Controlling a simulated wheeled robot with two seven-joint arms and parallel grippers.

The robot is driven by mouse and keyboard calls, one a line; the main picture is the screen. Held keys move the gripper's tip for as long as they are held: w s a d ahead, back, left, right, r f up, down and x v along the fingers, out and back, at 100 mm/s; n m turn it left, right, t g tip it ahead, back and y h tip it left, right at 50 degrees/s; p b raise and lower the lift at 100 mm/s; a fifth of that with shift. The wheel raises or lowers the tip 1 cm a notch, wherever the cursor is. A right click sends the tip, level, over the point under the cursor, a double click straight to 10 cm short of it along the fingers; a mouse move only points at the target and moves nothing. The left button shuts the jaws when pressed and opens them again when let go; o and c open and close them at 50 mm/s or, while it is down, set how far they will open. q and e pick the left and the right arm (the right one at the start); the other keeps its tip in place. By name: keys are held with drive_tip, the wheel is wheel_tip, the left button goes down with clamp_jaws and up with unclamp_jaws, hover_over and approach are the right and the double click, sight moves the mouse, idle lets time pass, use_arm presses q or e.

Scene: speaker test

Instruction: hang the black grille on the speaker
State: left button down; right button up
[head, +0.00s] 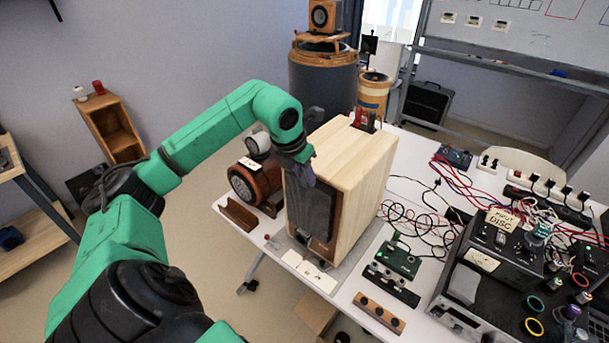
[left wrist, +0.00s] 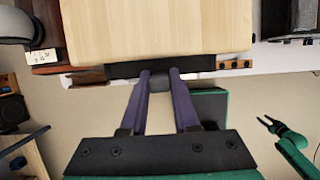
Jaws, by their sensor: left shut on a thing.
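The speaker (head: 350,165) is a pale wooden box upright on the white table. Its plain top (left wrist: 155,30) fills the upper middle of the left wrist view. The black grille (head: 312,215) stands upright along the speaker's front face, and its dark top edge (left wrist: 180,66) runs along the box's front edge. I cannot tell whether it touches the face all along. My left gripper (head: 303,175) is shut on the grille near its top middle; its purple fingers (left wrist: 160,80) meet there. My right gripper (left wrist: 268,124) shows small at the right of the left wrist view, open, away from the speaker.
A brown round motor-like unit (head: 255,183) stands close left of the speaker. A green circuit board (head: 398,260), cables and a black console (head: 490,265) crowd the table to the right. A wooden block with knobs (head: 378,312) lies near the front edge.

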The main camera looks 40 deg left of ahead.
use_arm(q)
drive_tip(key=shift+f+b, duration=0.55)
drive_tip(key=shift+f, duration=0.05)
idle(1.1)
drive_tip(key=c, duration=0.6)
unclamp_jaws()
drive_tip(key=shift+s, duration=0.1)
drive_tip(key=shift+s+r+b, duration=0.1)
drive_tip(key=shift+r+b, duration=0.2)
drive_tip(key=shift+r, duration=0.25)
drive_tip(key=v, duration=1.3)
drive_tip(key=shift+s+r, duration=0.2)
